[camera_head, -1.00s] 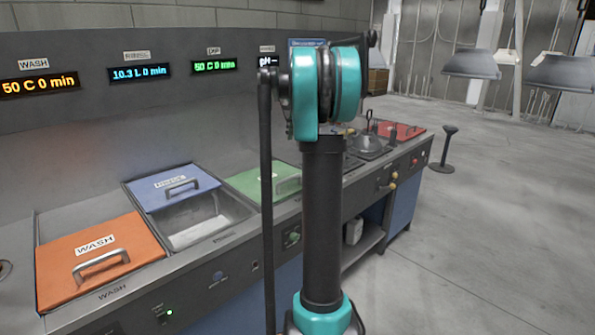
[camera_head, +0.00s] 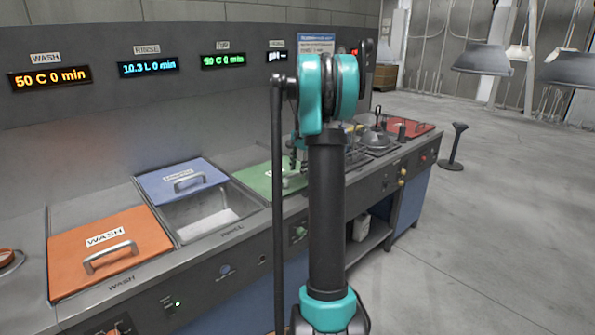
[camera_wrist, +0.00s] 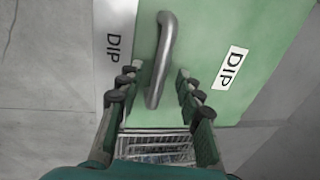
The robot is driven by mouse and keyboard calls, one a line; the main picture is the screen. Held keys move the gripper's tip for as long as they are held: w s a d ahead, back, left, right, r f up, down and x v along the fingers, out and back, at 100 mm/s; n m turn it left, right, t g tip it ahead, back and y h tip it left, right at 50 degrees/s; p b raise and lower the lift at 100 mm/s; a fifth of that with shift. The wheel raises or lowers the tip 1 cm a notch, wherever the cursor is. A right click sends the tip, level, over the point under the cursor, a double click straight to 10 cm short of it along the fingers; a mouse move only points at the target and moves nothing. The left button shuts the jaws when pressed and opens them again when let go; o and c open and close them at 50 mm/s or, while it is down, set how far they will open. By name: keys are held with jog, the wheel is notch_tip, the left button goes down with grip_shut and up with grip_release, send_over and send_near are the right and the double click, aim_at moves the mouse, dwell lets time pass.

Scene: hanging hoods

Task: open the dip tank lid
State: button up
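The green dip tank lid (camera_head: 257,180) lies flat in the counter, partly behind my arm in the head view. The wrist view looks down on the lid (camera_wrist: 205,50), with its white DIP label and a grey metal bar handle (camera_wrist: 164,50). My gripper (camera_wrist: 157,76) is open in the wrist view, its two fingers apart on either side of the handle's lower part. I cannot tell whether they touch it. The head view shows dark gripper fingers (camera_head: 297,153) just above the lid, partly hidden by my arm.
A wire grid (camera_wrist: 157,146) shows past the lid's edge. The orange WASH lid (camera_head: 75,258) and blue rinse lid (camera_head: 160,190) are left, with the open rinse basin (camera_head: 208,220) beside them. A red lid (camera_head: 410,131) is farther right.

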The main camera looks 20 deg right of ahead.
jog(key=shift+w+f, duration=0.1)
jog(key=shift+f, duration=0.45)
grip_shut()
